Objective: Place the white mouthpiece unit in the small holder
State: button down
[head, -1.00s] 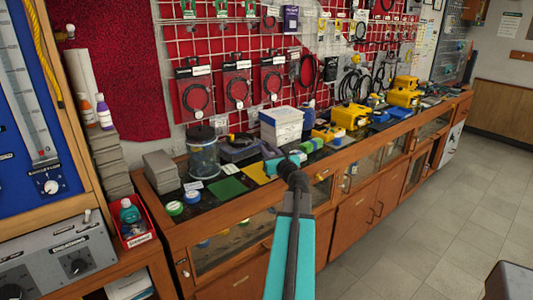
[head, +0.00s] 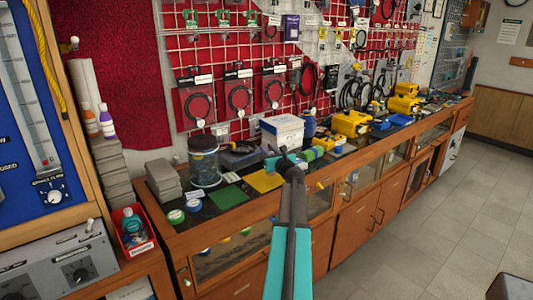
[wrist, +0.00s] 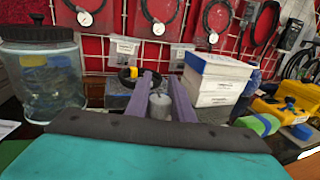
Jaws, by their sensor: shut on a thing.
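My gripper (head: 283,153) is above the dark counter top in the head view, in front of the white box. In the wrist view its two purple fingers (wrist: 151,92) are shut on a small pale cylindrical piece (wrist: 161,106), which looks like the white mouthpiece unit. Its lower part is hidden behind my wrist. In the head view the held piece is too small to make out. I cannot pick out the small holder with certainty in either view.
A clear lidded jar (head: 204,162) stands on the counter left of my gripper, and a white box (head: 282,132) behind it. Green (head: 228,197) and yellow (head: 265,181) mats lie nearby. Yellow equipment (head: 351,123) and a green-and-blue cylinder (head: 311,154) are to the right.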

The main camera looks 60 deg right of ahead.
jog(key=shift+w+d+f, duration=0.1)
jog(key=shift+w+d, duration=0.5)
jog(key=shift+d, duration=0.2)
jog(key=shift+w+d+f, duration=0.1)
jog(key=shift+w+d, duration=0.45)
jog(key=shift+d, duration=0.2)
jog(key=shift+w+d+f+p, duration=0.2)
jog(key=shift+f+p, duration=0.1)
jog(key=shift+f, duration=0.6)
jog(key=shift+w+d+f+p, duration=0.15)
jog(key=shift+f+p, duration=0.15)
jog(key=shift+f, duration=0.55)
jog(key=shift+s+f, duration=0.15)
jog(key=shift+f, duration=0.05)
jog(key=c, duration=1.5)
grip_release()
jog(key=shift+c, duration=0.2)
jog(key=shift+r, duration=0.2)
